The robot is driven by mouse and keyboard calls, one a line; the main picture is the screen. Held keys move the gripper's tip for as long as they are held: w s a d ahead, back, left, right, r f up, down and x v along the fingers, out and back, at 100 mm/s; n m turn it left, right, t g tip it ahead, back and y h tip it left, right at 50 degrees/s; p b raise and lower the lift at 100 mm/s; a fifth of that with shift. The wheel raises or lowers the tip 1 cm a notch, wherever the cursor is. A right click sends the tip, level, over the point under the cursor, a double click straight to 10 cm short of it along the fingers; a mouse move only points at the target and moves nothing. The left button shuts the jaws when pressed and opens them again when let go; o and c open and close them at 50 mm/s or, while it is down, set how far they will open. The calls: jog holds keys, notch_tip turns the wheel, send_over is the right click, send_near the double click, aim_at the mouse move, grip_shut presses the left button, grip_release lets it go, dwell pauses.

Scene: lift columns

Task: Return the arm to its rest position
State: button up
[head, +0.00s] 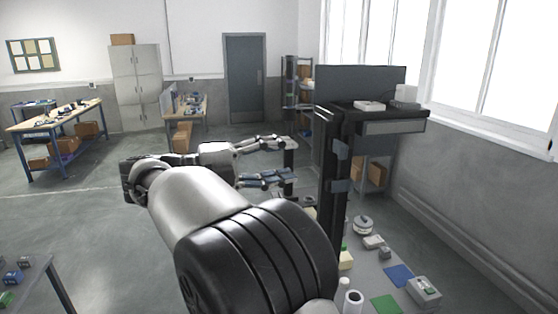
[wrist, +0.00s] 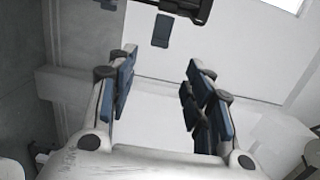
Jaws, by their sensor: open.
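My arm crosses the middle of the head view, reaching forward from the bottom. My gripper (head: 292,160) points to the right, beside a dark upright column (head: 334,175). Its fingers are apart with nothing between them. In the wrist view my gripper (wrist: 160,80) also shows, with two blue-padded fingers spread wide. A dark bar with a blue block (wrist: 161,30) shows beyond the fingertips, apart from them. In the head view the upper finger's tip overlaps a dark fixture near the column, and I cannot tell whether they touch.
A shelf (head: 398,115) with white boxes joins the column. Below it, a grey table (head: 372,278) holds several small items. Workbenches (head: 50,122) and a grey cabinet (head: 136,85) stand at the back left.

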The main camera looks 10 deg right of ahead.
jog(key=w+d+r+n+t+y+b, duration=0.2)
jog(key=w+r+n+t+y+b, duration=0.2)
jog(key=w+r+n+t+y, duration=0.65)
jog(key=s+a+f+n+y+b, duration=0.2)
jog(key=s+a+f+n+y, duration=0.25)
jog(key=s+f+n, duration=0.55)
jog(key=s+a+f+n+y+b, duration=0.3)
jog(key=s+f+n+y, duration=0.4)
jog(key=f+n, duration=0.45)
jog(key=s+d+f+n+g+h+b, duration=0.1)
jog(key=s+d+f+g, duration=0.3)
jog(key=s+f, duration=0.7)
jog(key=s+d+f+n+g+h+b, duration=0.1)
jog(key=s+d+f+g+h, duration=0.2)
jog(key=s+f, duration=0.7)
jog(key=shift+s+d+f+n+g, duration=0.35)
jog(key=shift+s+d+g, duration=0.15)
jog(key=shift+s, duration=0.65)
